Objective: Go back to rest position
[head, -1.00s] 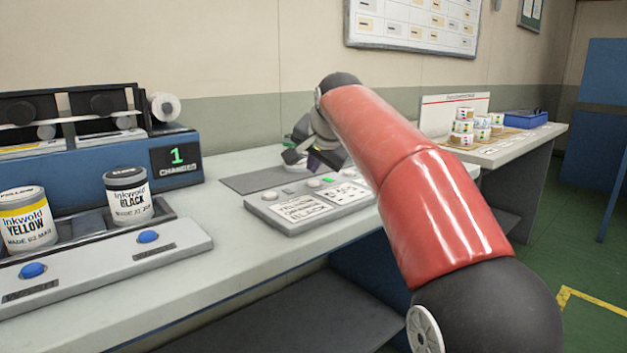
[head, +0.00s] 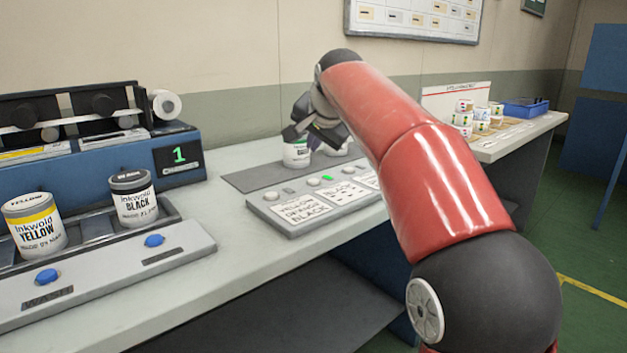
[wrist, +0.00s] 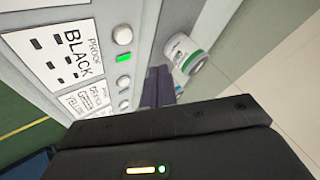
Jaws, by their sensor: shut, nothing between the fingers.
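My gripper (head: 312,138) is at the end of my red arm, above the grey mat (head: 245,178) behind the button panel. In the wrist view its fingers (wrist: 160,86) are together and hold nothing. A white can (head: 297,153) with a coloured label stands on the mat just below and left of the fingers; my gripper partly hides it. Another pale can (head: 336,150) is mostly hidden behind my gripper. A can with a green band (wrist: 186,54) shows beyond the fingers in the wrist view.
The button panel (head: 285,222) has one green light. Several small cans (head: 470,116) and a blue tray (head: 525,107) are on the far table. Open floor lies at right.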

